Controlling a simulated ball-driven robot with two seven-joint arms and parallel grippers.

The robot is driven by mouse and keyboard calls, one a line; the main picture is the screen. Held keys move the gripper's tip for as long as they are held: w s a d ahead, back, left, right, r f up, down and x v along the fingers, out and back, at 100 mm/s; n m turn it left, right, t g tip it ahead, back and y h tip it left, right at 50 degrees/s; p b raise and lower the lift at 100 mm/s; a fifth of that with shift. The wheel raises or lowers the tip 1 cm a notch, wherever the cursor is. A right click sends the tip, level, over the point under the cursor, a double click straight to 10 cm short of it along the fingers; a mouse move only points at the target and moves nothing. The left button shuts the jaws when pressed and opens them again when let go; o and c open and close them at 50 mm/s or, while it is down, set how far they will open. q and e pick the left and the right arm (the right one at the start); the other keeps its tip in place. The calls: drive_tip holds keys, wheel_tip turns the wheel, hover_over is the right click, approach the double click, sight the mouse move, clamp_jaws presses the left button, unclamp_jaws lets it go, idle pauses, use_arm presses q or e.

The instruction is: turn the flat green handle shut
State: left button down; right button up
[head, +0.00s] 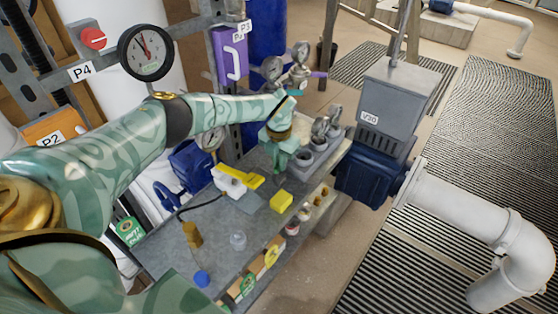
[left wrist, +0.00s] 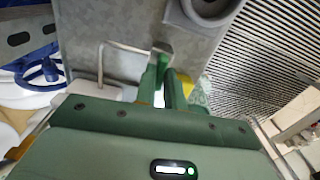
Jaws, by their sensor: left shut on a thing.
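My left arm reaches in from the left over the grey bench (head: 215,235), and my left gripper (head: 281,166) points down beside the grey round sockets. My right gripper does not show.
A grey-and-blue actuator (head: 385,130) stands right of the bench. A round gauge (head: 145,51) hangs at upper left.

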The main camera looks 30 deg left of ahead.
use_arm(q)
drive_tip(key=shift+s+f+m, duration=0.1)
drive_tip(key=shift+s+m, duration=0.05)
drive_tip(key=shift+m, duration=0.45)
drive_tip(key=c, duration=1.5)
unclamp_jaws()
drive_tip(key=shift+r+p, duration=0.35)
drive_tip(key=shift+r, duration=0.15)
wheel_tip(320, 180, up, 15)
drive_tip(key=p, duration=1.3)
drive_tip(key=shift+r, duration=0.2)
